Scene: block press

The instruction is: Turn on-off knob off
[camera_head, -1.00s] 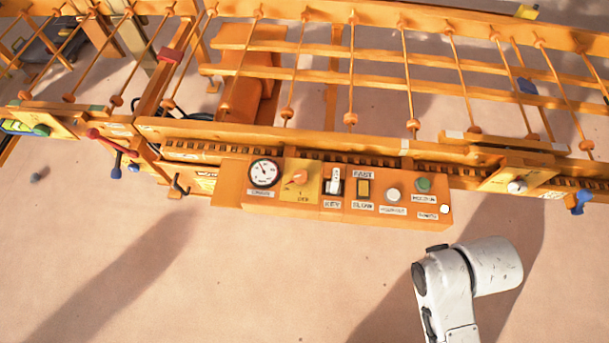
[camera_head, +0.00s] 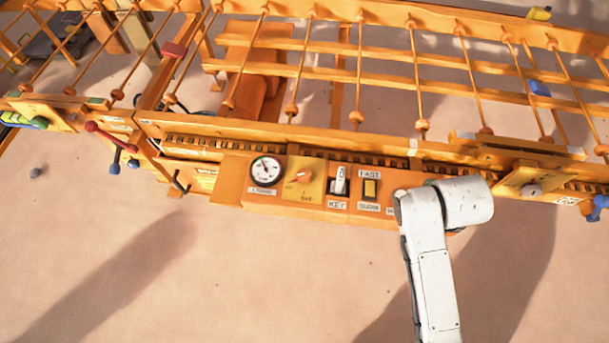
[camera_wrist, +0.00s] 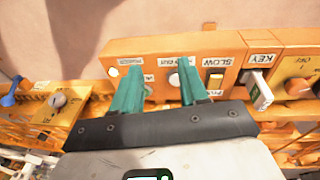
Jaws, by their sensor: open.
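The on-off knob is an orange knob (camera_head: 304,175) on a yellow plate of the orange control panel (camera_head: 232,180), between the gauge and the key switch in the head view. It also shows in the wrist view at the right edge, as an orange knob (camera_wrist: 298,87) with an "OFF" label beside it. My gripper (camera_wrist: 158,82) shows two teal fingers, open and empty, over the button end of the panel. The knob lies to the right of the fingers in the wrist view, beyond the key switch. In the head view my arm hides the gripper and the panel's right end.
A black and white gauge (camera_head: 265,171), a white key switch (camera_head: 340,180) and a yellow fast-slow switch (camera_head: 370,189) sit on the same panel. Orange rails and rods (camera_head: 300,72) stand behind it. The floor in front is clear.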

